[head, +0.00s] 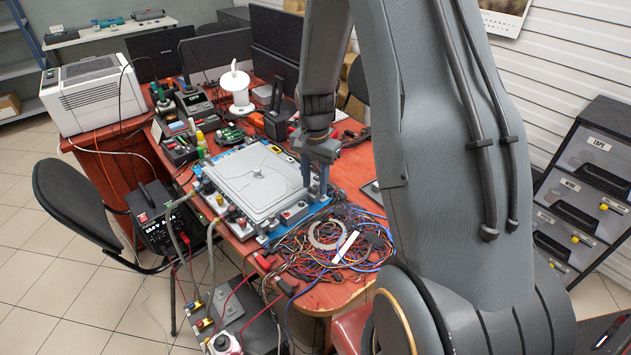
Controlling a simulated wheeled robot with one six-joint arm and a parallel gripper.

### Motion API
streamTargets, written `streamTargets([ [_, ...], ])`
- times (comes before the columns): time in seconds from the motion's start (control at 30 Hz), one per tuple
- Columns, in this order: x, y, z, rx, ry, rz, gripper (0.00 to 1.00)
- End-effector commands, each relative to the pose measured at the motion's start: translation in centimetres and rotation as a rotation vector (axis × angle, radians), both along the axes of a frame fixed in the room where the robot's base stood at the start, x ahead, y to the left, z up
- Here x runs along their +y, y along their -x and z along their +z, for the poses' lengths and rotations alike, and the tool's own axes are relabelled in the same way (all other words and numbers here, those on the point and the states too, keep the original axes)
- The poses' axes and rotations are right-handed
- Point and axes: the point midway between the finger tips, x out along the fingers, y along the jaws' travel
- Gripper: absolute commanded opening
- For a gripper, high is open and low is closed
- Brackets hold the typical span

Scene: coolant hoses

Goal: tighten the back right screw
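A grey plate-like device (250,177) with a raised lid lies on a blue base (264,240) on the red table. Fittings with hoses sit along its left and front sides. My gripper (316,186) points down over the right side of the device. Its two fingers are apart, with a gap between them and nothing clearly seen in it. I cannot tell whether the fingertips touch the device. The back right screw is too small to make out here, and my gripper and arm cover part of that side.
A tangle of coloured wires (335,250) lies in front of the device. A white spool (237,88) and dark monitors (215,53) stand behind it. Tools and a green circuit board (230,134) crowd the left. A black power unit (158,218) stands at the table's left edge.

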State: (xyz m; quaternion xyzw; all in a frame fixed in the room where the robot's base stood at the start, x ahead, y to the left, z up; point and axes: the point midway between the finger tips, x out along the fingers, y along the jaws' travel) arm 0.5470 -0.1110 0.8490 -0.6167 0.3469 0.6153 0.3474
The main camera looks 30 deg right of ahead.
Motion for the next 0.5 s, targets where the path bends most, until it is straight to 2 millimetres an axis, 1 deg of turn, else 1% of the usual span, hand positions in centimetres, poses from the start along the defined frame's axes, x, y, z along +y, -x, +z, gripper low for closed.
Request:
streamTargets([
  [0.17,0.0,0.0,0.1,0.0,0.0,0.0,0.34],
  [0.27,0.0,0.0,0.8,-0.001,0.0,0.0,0.34],
  [0.37,0.0,-0.1,2.1,-0.003,0.001,0.0,0.34],
  [0.5,0.0,-0.1,4.4,-0.003,0.001,0.0,0.34],
])
